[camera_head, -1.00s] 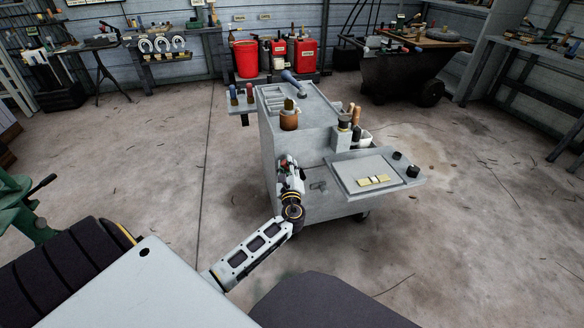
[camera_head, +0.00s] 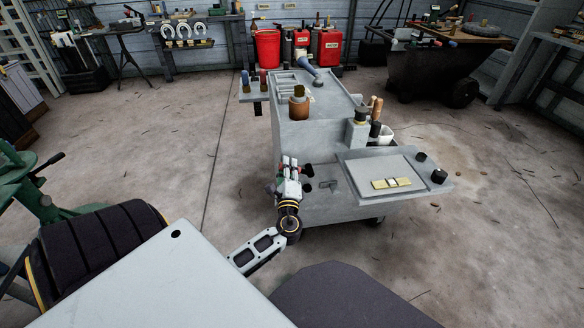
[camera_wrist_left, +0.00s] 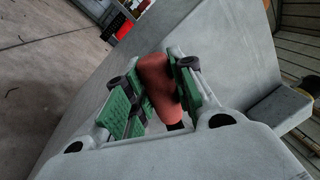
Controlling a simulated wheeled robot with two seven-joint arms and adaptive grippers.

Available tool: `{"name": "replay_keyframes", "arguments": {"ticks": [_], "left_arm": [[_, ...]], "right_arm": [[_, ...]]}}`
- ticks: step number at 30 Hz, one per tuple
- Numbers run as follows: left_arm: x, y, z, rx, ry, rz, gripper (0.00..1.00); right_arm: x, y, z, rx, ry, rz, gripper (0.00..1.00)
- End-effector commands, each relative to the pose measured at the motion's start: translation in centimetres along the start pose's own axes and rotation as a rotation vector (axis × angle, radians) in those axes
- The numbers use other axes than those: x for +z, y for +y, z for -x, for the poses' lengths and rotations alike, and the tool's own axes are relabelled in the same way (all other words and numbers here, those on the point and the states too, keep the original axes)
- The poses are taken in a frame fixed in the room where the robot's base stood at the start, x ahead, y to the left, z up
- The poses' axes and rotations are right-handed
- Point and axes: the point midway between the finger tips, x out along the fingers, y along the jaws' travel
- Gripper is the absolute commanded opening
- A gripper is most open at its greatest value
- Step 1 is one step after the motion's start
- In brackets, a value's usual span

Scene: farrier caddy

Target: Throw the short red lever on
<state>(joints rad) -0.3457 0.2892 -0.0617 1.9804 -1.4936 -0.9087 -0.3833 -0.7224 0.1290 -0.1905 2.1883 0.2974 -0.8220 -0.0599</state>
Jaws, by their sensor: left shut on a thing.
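The short red lever (camera_wrist_left: 158,82) shows in the left wrist view as a rounded red grip between two green finger pads. My left gripper (camera_head: 290,162) is at the left part of the grey caddy's front panel. Its jaws (camera_wrist_left: 155,95) are shut on the red lever, with a pad on each side. The lever's lower end is partly hidden by the fingers. In the head view the gripper covers most of the lever. My right gripper is in neither view.
The grey caddy (camera_head: 320,135) has a side shelf (camera_head: 352,165) with yellowish blocks and black knobs to the right of the gripper. A brown pot (camera_head: 299,108) stands on its top. A green object (camera_head: 45,205) is at far left. Concrete floor is open left of the caddy.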

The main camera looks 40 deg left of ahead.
Motion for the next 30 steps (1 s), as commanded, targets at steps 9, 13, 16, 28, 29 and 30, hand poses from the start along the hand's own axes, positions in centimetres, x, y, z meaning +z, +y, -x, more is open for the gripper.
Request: {"name": "replay_keyframes", "arguments": {"ticks": [9, 13, 16, 28, 29, 30], "left_arm": [[0.1, 1.2, 0.5, -0.002, -0.018, 0.089, 0.0], [0.1, 1.3, 0.6, -0.003, -0.021, 0.108, 0.0], [0.1, 1.4, 0.6, -0.002, -0.023, 0.118, 0.0], [0.1, 1.5, 0.7, 0.001, -0.023, 0.128, 0.0], [0.1, 1.5, 0.7, 0.001, -0.023, 0.128, 0.0], [0.1, 1.5, 0.7, 0.001, -0.023, 0.128, 0.29]], "right_arm": [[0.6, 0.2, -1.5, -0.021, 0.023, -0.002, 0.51], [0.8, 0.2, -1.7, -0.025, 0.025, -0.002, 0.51], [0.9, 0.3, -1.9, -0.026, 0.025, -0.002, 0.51], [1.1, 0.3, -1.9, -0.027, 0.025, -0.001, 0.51], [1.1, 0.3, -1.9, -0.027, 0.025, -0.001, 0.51], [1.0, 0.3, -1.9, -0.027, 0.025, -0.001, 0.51]]}}
